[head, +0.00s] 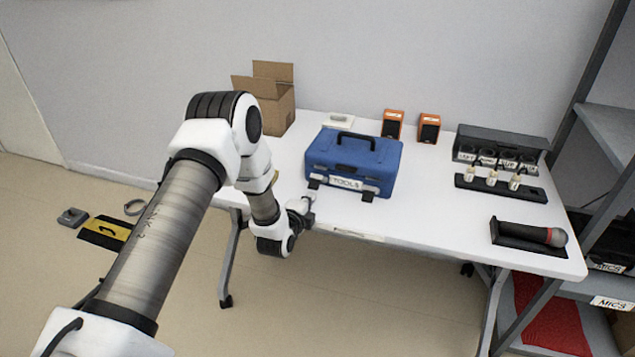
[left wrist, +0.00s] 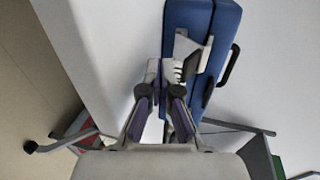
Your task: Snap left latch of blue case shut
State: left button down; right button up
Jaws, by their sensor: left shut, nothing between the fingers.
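The blue case (head: 375,160) stands lid down on the white table, with a dark handle on top and a TOOLS label (head: 345,183) on its front. Its left latch (head: 314,184) is a small dark tab low on the front, sticking outward; the right latch (head: 367,196) looks alike. My left gripper (head: 305,204) is shut and empty, just in front of the case's left front corner, near the left latch. In the left wrist view, the gripper's fingertips (left wrist: 163,75) are together beside the blue case (left wrist: 188,18); contact is unclear. My right gripper is not in view.
An open cardboard box (head: 277,110) stands behind my left arm. Two orange-black speakers (head: 392,124) are at the back. A dark rack (head: 500,145), a tray with small white-topped items (head: 492,180) and a microphone (head: 540,235) are on the right. The table's front middle is clear.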

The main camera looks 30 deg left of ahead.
aim_at(313, 187)
pick_arm(q)
jog(key=shift+w+a+r, duration=0.15)
jog(key=shift+w+r, duration=0.15)
jog(key=shift+w, duration=0.55)
jog(key=shift+w+a+r, duration=0.2)
jog(key=shift+w+r, duration=0.15)
jog(key=shift+w, duration=0.55)
jog(key=shift+w+a+r, duration=0.15)
jog(key=shift+w+r, duration=0.15)
jog(key=shift+w, duration=0.55)
jog(key=shift+s, duration=0.15)
dwell(0.4)
jog(key=shift+p+v, duration=0.85)
jog(key=shift+v, duration=0.25)
jog(key=shift+s+d+f+p, duration=0.1)
jog(key=shift+s+d+p, duration=0.1)
jog(key=shift+s+p, duration=0.6)
jog(key=shift+s+d+f+p, duration=0.1)
jog(key=shift+s+d+p, duration=0.15)
jog(key=shift+s, duration=0.95)
jog(key=shift+s+f, duration=0.1)
jog(key=shift+s, duration=0.2)
